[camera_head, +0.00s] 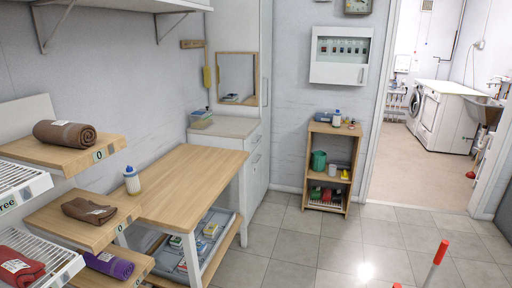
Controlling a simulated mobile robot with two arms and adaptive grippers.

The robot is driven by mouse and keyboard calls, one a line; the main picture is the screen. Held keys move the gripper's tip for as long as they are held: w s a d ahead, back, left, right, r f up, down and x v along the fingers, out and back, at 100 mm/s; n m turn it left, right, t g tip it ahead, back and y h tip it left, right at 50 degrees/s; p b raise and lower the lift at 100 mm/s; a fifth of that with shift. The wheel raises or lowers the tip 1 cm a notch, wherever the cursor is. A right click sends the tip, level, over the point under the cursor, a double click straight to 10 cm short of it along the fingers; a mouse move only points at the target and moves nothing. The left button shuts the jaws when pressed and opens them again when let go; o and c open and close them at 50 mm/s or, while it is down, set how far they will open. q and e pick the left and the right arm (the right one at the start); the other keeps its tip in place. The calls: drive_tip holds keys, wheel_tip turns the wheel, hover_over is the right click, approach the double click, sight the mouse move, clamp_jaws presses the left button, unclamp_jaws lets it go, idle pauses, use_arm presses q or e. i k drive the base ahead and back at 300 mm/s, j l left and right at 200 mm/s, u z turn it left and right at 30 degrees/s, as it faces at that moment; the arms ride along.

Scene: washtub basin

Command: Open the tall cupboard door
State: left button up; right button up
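A tall white cupboard (235,28) stands against the back wall, left of centre. Its narrow right side (266,45) seems to be a door and looks closed, with a slim vertical handle (265,86) on it. A low white cabinet (255,175) with a grey top stands in front of its lower part and hides some of it. A wood-framed mirror or opening (238,78) shows above that top. Neither of my grippers is in view.
A wooden table (185,172) with a bottle (132,180) stands at the left, beside shelves of folded towels (65,136). A small wooden shelf (332,128) stands right of the cupboard. The tiled floor (325,245) between is clear.

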sight(266, 5)
drive_tip(key=i+z, duration=0.15)
drive_tip(key=i, duration=0.55)
drive_tip(key=i+z, duration=0.1)
drive_tip(key=i, duration=0.55)
drive_tip(key=i+j+z, duration=0.15)
drive_tip(key=i, duration=0.55)
drive_tip(key=i+j+z, duration=0.15)
drive_tip(key=i, duration=0.55)
